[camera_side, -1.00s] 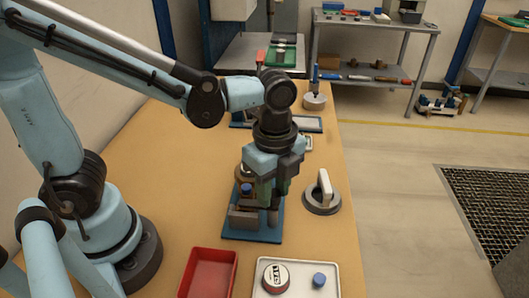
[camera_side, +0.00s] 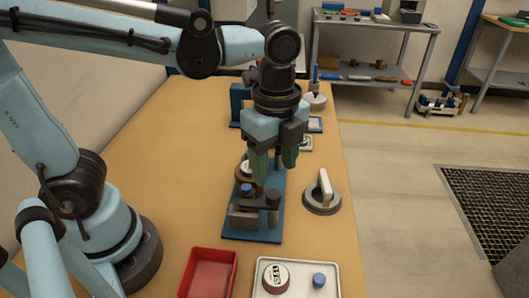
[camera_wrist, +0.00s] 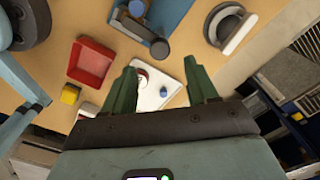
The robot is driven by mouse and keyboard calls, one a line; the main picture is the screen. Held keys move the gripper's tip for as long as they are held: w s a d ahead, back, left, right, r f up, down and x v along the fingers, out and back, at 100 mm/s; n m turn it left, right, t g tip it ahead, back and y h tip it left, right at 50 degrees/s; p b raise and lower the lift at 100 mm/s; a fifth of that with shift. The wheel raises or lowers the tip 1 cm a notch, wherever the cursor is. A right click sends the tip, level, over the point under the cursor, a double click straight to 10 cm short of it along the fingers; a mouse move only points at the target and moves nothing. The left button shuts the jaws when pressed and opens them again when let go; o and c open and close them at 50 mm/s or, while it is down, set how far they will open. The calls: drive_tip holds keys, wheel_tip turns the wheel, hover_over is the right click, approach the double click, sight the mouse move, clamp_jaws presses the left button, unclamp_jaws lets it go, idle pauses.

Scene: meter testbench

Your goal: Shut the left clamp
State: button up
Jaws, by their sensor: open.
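A blue fixture plate (camera_side: 240,234) lies on the bench in the side view. At its near end stands a grey block (camera_side: 243,218) with a dark clamp arm (camera_side: 260,202) lying level above it, beside a short post (camera_side: 273,215). A blue knob (camera_side: 246,189) and a round brass-coloured part (camera_side: 241,174) sit just behind. My gripper (camera_side: 273,168) is open and empty above the plate, its green fingers pointing down. In the wrist view, the plate (camera_wrist: 143,30) and the grey clamp end (camera_wrist: 159,47) lie beyond my open gripper (camera_wrist: 162,88). I cannot tell which clamp is the left one.
A round grey part with an upright handle (camera_side: 323,190) stands right of the plate. A red tray (camera_side: 211,273) and a white tray (camera_side: 328,291) with a round labelled meter (camera_side: 276,277) and a blue knob (camera_side: 319,280) lie nearer. More fixtures stand behind. Bare bench lies left of the plate.

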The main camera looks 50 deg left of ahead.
sight(273, 192)
drive_tip(key=shift+r, duration=2.9)
drive_tip(key=shift+a+f, duration=0.1)
drive_tip(key=a+f+n+t, duration=0.2)
drive_tip(key=a+n, duration=0.1)
drive_tip(key=n, duration=0.2)
drive_tip(key=a+f+n+t, duration=0.2)
drive_tip(key=a+n, duration=0.2)
drive_tip(key=n, duration=0.2)
drive_tip(key=w+a+f+n+t, duration=0.1)
drive_tip(key=a+f+n+t, duration=0.1)
drive_tip(key=a+n, duration=0.2)
drive_tip(key=shift+f+n+t, duration=0.25)
drive_tip(key=shift+n+t, duration=0.15)
drive_tip(key=shift+n, duration=0.7)
drive_tip(key=shift+a+f+n, duration=0.15)
drive_tip(key=shift+a+n, duration=0.15)
drive_tip(key=shift+n, duration=0.2)
